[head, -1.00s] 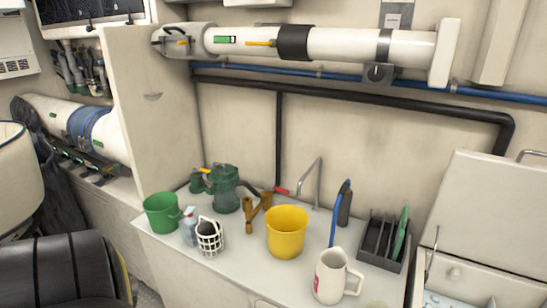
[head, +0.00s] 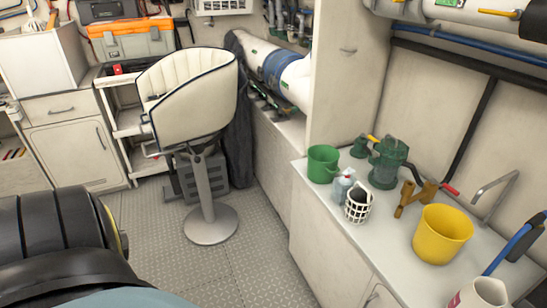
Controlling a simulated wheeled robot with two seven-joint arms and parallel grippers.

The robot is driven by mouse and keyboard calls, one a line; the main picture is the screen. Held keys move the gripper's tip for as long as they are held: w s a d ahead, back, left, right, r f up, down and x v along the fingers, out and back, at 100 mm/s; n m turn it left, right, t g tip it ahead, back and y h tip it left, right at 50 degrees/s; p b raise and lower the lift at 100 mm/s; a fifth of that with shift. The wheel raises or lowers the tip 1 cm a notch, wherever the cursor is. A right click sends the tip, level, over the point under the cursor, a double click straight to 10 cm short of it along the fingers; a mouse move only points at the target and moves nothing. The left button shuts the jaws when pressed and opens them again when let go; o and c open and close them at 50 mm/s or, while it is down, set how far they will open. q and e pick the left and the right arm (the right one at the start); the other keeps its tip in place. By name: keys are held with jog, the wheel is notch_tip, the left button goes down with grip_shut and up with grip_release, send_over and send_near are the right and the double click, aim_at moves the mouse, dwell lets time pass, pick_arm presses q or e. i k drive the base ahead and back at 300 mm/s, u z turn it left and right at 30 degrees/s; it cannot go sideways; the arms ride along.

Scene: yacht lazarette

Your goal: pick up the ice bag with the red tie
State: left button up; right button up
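No ice bag with a red tie shows in the head view. Neither of my grippers can be seen.
A cream pedestal chair (head: 190,95) stands on the grey metal floor (head: 262,240), left of the counter. Behind it are a cart (head: 122,128), an orange and grey toolbox (head: 130,42) and a cabinet (head: 72,152). The floor between chair and counter is clear.

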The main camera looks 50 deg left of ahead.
aim_at(341, 185)
jog(key=u, duration=0.8)
jog(key=k, duration=0.35)
jog(key=u, duration=1.7)
jog(key=i, duration=1.75)
jog(key=z, duration=1.4)
jog(key=i, duration=0.85)
jog(key=z, duration=0.7)
